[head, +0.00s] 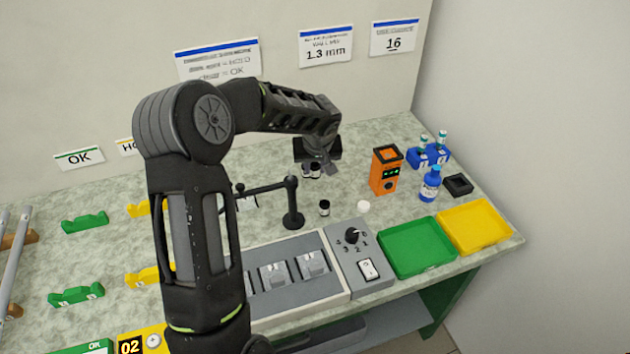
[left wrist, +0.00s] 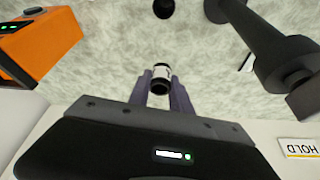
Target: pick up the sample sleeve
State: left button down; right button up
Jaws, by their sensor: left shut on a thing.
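The sample sleeve, a small black cylinder with a white label band, shows in the left wrist view (left wrist: 161,78) between the two fingers of my left gripper (left wrist: 161,88). The fingers are shut on it. In the head view my left gripper (head: 318,163) reaches over the bench at the back, with a small dark and white cylinder (head: 315,171) at its fingertips, partly hidden. I cannot tell whether the sleeve is clear of the bench. My right gripper is not in view.
A similar black cylinder (head: 324,207) stands nearer the front, beside a white disc (head: 363,206). A black post with an arm (head: 292,205) stands to its left. An orange device (head: 385,171), blue bottle (head: 430,185), green tray (head: 417,262) and yellow tray (head: 488,240) are on the right.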

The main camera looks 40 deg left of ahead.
pick_arm(q)
notch_tip(320, 180, up, 3)
jog(key=shift+r, duration=0.1)
dwell(0.5)
jog(key=c, duration=1.7)
grip_release()
grip_shut()
jog(key=shift+d, duration=0.1)
